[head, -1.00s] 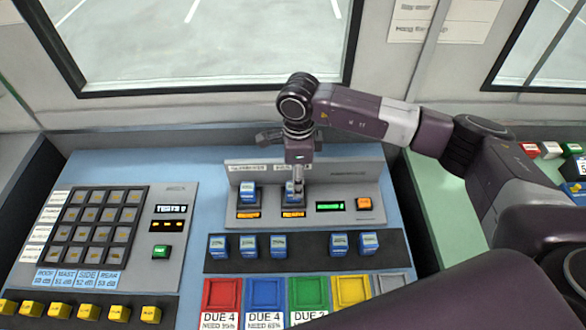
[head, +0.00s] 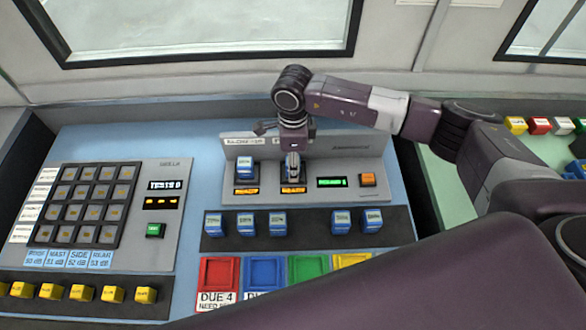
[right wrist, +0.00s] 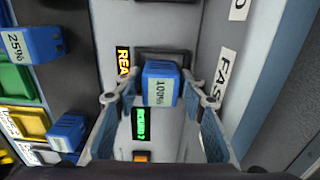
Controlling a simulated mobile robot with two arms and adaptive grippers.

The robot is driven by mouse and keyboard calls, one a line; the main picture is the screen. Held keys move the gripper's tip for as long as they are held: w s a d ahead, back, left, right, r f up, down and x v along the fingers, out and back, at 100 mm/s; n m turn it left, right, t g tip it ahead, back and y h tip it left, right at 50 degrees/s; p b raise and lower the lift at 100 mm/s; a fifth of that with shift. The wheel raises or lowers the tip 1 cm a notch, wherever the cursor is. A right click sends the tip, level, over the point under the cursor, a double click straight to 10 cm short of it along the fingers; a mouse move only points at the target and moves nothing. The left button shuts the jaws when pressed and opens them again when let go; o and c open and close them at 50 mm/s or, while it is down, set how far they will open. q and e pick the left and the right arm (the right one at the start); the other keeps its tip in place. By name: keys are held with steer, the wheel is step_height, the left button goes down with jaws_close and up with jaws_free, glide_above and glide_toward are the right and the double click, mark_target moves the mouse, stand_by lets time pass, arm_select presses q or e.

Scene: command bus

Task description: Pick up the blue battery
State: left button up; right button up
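A blue battery with a white "100%" label (right wrist: 160,82) sits upright in the second slot of the grey charging panel (head: 345,155). My right gripper (right wrist: 159,97) is open, with one finger on each side of this battery and a visible gap to both. In the head view the right gripper (head: 292,160) is right over the battery and hides most of it. Another blue battery (head: 246,169) stands in the slot to the left. Several more blue batteries (head: 277,222) stand in the dark rack in front. My left gripper is not in view.
Red, blue, green and yellow pads (head: 219,271) lie in front of the rack, partly hidden by my arm. A keypad panel (head: 88,203) is at left with yellow blocks (head: 82,293) before it. An orange button (head: 367,179) is right of the slots.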

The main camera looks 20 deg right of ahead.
steer(key=c, duration=1)
jaws_close()
steer(key=shift+r, duration=0.15)
